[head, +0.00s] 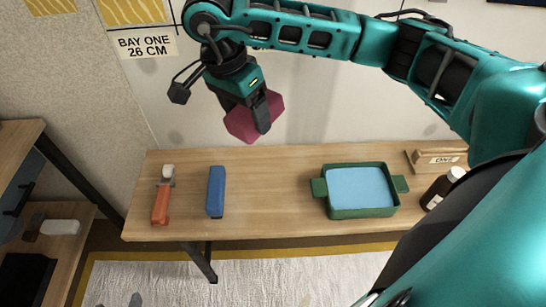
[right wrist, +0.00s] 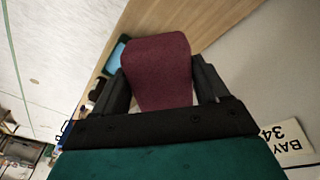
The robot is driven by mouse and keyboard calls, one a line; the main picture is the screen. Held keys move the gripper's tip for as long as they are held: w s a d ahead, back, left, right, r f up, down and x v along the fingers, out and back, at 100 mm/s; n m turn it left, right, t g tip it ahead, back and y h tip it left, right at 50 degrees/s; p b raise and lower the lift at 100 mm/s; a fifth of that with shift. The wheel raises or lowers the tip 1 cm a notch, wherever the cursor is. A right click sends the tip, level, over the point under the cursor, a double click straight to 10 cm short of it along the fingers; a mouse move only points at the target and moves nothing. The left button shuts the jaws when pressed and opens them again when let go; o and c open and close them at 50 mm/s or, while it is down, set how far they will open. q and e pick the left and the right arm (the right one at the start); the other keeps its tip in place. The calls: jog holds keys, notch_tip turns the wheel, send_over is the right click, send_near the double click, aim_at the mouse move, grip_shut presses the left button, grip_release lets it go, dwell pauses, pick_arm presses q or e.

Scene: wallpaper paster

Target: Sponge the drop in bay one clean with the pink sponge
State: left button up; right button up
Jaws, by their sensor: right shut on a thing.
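My right gripper (head: 258,108) is shut on the pink sponge (head: 240,124), a dark pink block, in the head view. It holds the sponge above the table, in front of the pale wall, below and right of the sign for bay one (head: 147,46). In the right wrist view the sponge (right wrist: 158,68) sits between the two dark fingers. Whether the sponge touches the wall I cannot tell. Faint darker marks show on the wall, but I cannot make out a clear drop in bay one. My left gripper is not in view.
The wooden table (head: 265,180) bears an orange-handled tool (head: 161,200), a blue block (head: 216,191), a green tray (head: 362,211) with light blue inside, a dark bottle (head: 440,188) and a wooden holder (head: 437,159). The table's middle is clear. A side shelf (head: 60,235) stands left.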

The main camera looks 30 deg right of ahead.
jog(key=d+f+m+y+b, duration=0.1)
jog(key=d+f+m+b, duration=0.2)
jog(key=m, duration=1.1)
jog(key=d+f+m+y+b, duration=0.1)
jog(key=d+f+m+b, duration=0.2)
jog(key=f+m+b, duration=0.4)
jog(key=shift+w+f+m+t, duration=0.25)
jog(key=shift+f+m, duration=0.9)
jog(key=shift+m, duration=2.25)
jog(key=shift+s, duration=0.1)
